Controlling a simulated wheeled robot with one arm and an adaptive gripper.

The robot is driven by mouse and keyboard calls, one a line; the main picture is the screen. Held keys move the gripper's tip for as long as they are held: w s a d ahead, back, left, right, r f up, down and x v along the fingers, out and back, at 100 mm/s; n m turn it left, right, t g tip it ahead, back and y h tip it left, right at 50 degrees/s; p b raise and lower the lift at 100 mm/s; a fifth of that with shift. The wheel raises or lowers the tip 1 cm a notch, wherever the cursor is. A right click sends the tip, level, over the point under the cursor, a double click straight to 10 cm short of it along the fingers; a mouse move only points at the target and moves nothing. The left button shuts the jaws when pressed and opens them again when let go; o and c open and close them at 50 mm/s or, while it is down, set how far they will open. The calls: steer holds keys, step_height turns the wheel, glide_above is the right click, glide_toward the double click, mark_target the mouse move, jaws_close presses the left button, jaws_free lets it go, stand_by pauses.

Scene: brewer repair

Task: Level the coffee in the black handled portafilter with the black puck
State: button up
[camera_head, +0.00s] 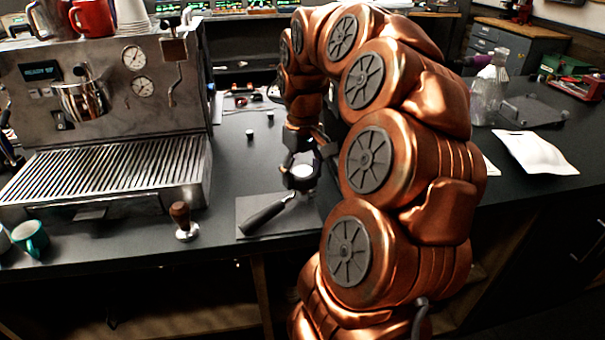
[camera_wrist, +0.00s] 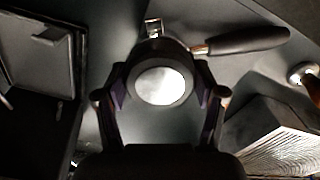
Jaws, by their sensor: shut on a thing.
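The portafilter lies on a flat grey mat (camera_head: 246,207) at the counter's front edge. Its black handle (camera_head: 265,215) points to the lower left, and in the wrist view the handle (camera_wrist: 245,40) points to the upper right. The black puck (camera_head: 302,182) has a round, bright silvery top and sits at the portafilter's head. My gripper (camera_head: 302,165) is shut on the puck from above. In the wrist view my gripper (camera_wrist: 162,92) has a finger on each side of the puck (camera_wrist: 137,97). The puck hides the basket, so I cannot see the coffee.
The espresso machine (camera_head: 110,120) stands at the left. A wooden-handled tamper (camera_head: 181,218) stands left of the mat, and a teal cup (camera_head: 30,238) is at the far left. Two small dark pieces (camera_head: 250,134) lie behind. A white bag (camera_head: 535,152) lies at the right.

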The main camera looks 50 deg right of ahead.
steer(key=shift+m+b, duration=1.4)
steer(key=shift+f+m+b, duration=0.1)
steer(key=shift+m+b, duration=0.7)
steer(key=shift+b, duration=0.05)
steer(key=shift+m+b, duration=0.35)
steer(key=shift+m, duration=0.15)
steer(key=shift+m+b, duration=0.6)
steer(key=shift+m, duration=0.2)
steer(key=shift+m+b, duration=0.45)
steer(key=shift+m, duration=0.25)
